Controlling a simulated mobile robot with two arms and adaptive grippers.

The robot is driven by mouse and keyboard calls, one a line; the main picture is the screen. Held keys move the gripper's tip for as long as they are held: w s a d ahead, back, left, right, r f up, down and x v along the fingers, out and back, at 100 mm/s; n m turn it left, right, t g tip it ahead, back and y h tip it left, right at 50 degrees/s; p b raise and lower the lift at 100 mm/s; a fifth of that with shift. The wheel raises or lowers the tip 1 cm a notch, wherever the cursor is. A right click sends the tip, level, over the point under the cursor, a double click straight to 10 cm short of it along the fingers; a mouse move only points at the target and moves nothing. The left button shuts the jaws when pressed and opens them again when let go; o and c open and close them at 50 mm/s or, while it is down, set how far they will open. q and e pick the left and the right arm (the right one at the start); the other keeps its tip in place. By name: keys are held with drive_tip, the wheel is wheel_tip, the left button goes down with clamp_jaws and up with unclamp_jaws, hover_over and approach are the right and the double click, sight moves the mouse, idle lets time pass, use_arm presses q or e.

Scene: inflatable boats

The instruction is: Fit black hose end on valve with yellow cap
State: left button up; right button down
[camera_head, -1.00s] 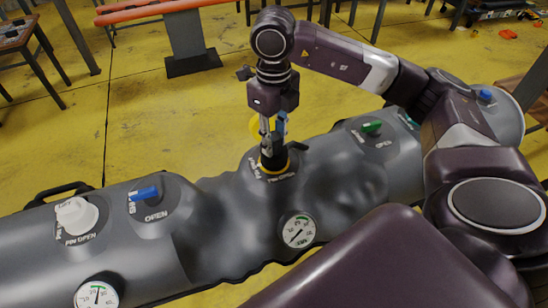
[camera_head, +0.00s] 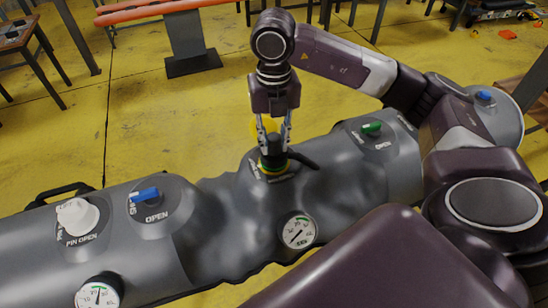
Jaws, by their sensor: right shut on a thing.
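My right gripper (camera_head: 273,146) points down over the middle of the grey boat tube. Its two fingers are shut on the black hose end (camera_head: 271,153), one on each side. The hose end sits upright at the valve (camera_head: 274,172), where a yellow-green ring shows at its foot. I cannot tell how firmly it is seated. A short black piece sticks out to the right from it. My left gripper is out of view.
The grey tube (camera_head: 215,215) looks wrinkled in the middle. It carries a white cap (camera_head: 77,216), a blue valve lever (camera_head: 144,194), a green lever (camera_head: 371,128) and a gauge (camera_head: 297,231). Behind it, the yellow floor (camera_head: 160,120) is largely clear, with an orange-topped bench beyond.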

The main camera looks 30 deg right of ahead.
idle(0.3)
drive_tip(key=m, duration=0.4)
drive_tip(key=c, duration=1.5)
unclamp_jaws()
drive_tip(key=shift+c, duration=0.2)
wheel_tip(320, 180, up, 12)
